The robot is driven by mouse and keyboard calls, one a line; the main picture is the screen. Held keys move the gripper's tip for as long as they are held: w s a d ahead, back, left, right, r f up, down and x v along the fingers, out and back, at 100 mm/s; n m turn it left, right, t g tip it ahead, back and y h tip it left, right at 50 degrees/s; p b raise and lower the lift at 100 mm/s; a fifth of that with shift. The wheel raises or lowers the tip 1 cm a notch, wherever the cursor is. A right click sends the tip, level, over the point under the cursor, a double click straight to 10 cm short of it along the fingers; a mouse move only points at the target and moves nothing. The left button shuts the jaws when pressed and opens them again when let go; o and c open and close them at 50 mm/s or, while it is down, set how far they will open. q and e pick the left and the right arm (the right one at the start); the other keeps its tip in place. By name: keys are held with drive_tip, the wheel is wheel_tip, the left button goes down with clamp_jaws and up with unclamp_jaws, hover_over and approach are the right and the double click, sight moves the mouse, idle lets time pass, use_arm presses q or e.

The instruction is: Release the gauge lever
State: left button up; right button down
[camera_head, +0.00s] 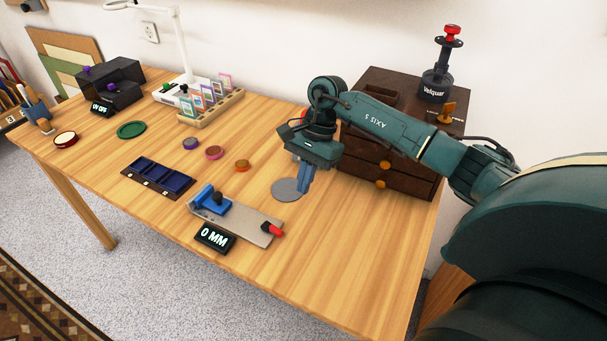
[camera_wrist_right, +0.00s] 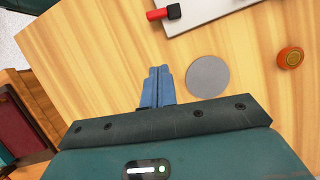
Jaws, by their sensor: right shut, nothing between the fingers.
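The gauge (camera_head: 240,218) is a light flat plate with a blue block (camera_head: 211,201) at its left end. A red-tipped lever (camera_head: 272,229) sits at its right end. The lever also shows at the top of the right wrist view (camera_wrist_right: 164,13). A small display (camera_head: 215,238) in front of the plate reads 0 MM. My right gripper (camera_head: 304,190) is shut and empty, with blue fingers pointing down behind and to the right of the lever, apart from it. The fingers (camera_wrist_right: 159,72) are together in the right wrist view. My left gripper is not in view.
A grey disc (camera_head: 287,190) lies beside my right fingers. A dark drawer cabinet (camera_head: 385,165) stands at the back right. A dark blue tray (camera_head: 158,178) and several coloured pucks lie left and behind the gauge. The table's front right is clear.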

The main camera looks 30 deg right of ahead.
sight(272, 229)
drive_tip(key=x, duration=0.6)
drive_tip(key=shift+p, duration=0.35)
drive_tip(key=a, duration=0.1)
drive_tip(key=s+a+p, duration=0.1)
drive_tip(key=a, duration=0.1)
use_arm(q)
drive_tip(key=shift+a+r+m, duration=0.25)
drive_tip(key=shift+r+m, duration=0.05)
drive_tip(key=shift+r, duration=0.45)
use_arm(e)
drive_tip(key=shift+s+a, duration=0.2)
drive_tip(key=shift+a, duration=0.2)
